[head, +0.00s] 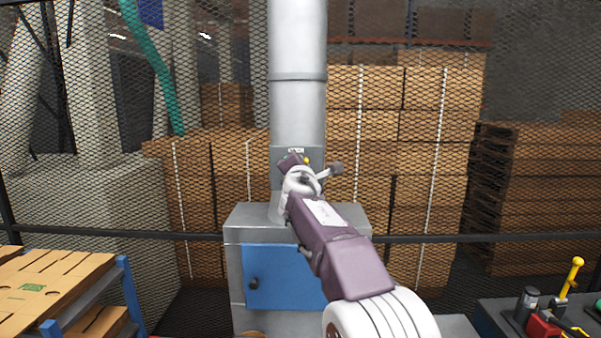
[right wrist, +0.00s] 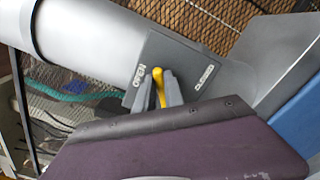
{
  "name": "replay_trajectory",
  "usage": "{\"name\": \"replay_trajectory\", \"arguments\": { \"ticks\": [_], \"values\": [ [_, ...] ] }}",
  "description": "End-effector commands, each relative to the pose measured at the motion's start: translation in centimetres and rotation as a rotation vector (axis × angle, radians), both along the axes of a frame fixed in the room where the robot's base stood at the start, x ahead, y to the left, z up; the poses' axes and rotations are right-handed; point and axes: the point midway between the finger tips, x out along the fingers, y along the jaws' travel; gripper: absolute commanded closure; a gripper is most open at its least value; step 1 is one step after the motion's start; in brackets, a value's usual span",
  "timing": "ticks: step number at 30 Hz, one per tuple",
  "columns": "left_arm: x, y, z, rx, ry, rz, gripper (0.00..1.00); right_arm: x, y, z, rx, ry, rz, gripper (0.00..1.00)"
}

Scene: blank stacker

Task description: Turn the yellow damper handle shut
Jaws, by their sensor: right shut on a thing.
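The yellow damper handle (right wrist: 160,88) sits on a dark grey plate (right wrist: 180,62) on the side of the grey duct (right wrist: 88,38). The plate has an OPEN label, close beside the handle's tip, and a CLOSED label farther right in the right wrist view. My right gripper (right wrist: 157,95) is shut on the handle, with a grey finger on each side of it. In the head view the handle shows only as a small yellow spot (head: 306,160) beside my right gripper, which hides most of it. The handle's base is hidden behind my wrist. My left gripper is not in view.
The duct rises from a grey cabinet (head: 240,232) with a blue door (head: 275,277). Wire mesh and stacked cartons (head: 430,180) stand behind.

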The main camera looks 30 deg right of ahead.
Motion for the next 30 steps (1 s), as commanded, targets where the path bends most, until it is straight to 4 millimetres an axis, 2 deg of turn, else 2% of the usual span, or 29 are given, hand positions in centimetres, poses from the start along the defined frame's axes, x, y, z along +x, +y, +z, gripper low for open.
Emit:
{"name": "replay_trajectory", "arguments": {
  "ticks": [1,15,30],
  "values": [
    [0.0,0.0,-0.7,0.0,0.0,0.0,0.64,0.0,-0.1,-0.6,0.039,-0.021,0.0,1.0],
    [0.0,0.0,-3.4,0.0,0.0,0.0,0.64,-0.1,-0.4,-1.3,0.385,-0.232,-0.001,1.0],
    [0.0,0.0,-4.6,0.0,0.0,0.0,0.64,-0.2,-0.4,-1.5,0.56,-0.338,-0.003,1.0]
  ]
}}
